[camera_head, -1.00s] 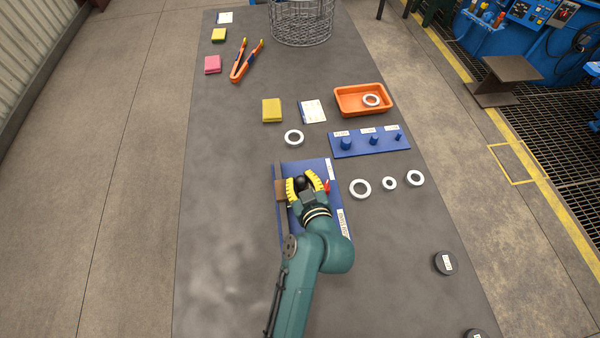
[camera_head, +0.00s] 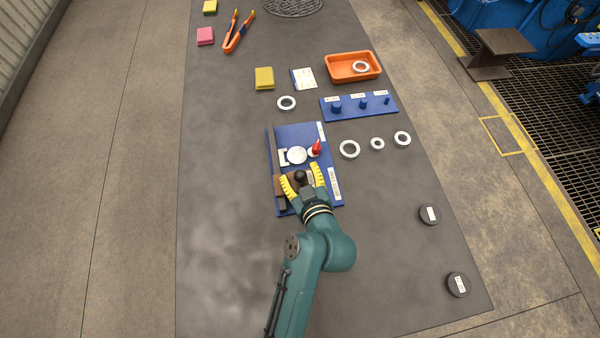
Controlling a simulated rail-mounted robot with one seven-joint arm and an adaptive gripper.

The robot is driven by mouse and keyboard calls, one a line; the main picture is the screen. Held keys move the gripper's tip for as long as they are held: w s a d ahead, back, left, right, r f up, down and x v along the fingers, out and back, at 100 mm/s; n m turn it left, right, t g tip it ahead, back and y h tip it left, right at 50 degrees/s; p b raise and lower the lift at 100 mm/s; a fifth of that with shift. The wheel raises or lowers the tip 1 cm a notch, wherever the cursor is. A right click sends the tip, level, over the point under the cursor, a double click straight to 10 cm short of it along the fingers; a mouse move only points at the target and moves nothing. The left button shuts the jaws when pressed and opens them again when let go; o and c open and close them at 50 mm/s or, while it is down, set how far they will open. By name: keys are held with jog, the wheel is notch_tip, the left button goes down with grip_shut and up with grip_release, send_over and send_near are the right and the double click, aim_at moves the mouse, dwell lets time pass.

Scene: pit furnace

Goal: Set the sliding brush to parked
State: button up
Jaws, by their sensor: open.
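The sliding brush, a brown block (camera_head: 279,184) with a black knob (camera_head: 300,177), is at the near end of a blue board (camera_head: 292,133). My gripper (camera_head: 303,172) is open, with its yellow fingers on either side of the knob. I cannot tell whether they touch it. Part of the brush is hidden by my gripper. White labels sit on the board's right edge, one at the far end (camera_head: 321,131) and one at the near end (camera_head: 335,188); their text is too small to read. A white disc (camera_head: 297,155) and a red piece (camera_head: 316,147) show beyond the brush.
A blue peg board (camera_head: 350,116), white rings (camera_head: 349,149) and an orange tray (camera_head: 335,74) are farther off to the right. Two dark labelled discs (camera_head: 430,214) are at the right. The table's left side is clear.

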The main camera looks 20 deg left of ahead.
jog(key=v, duration=1.2)
dwell(0.3)
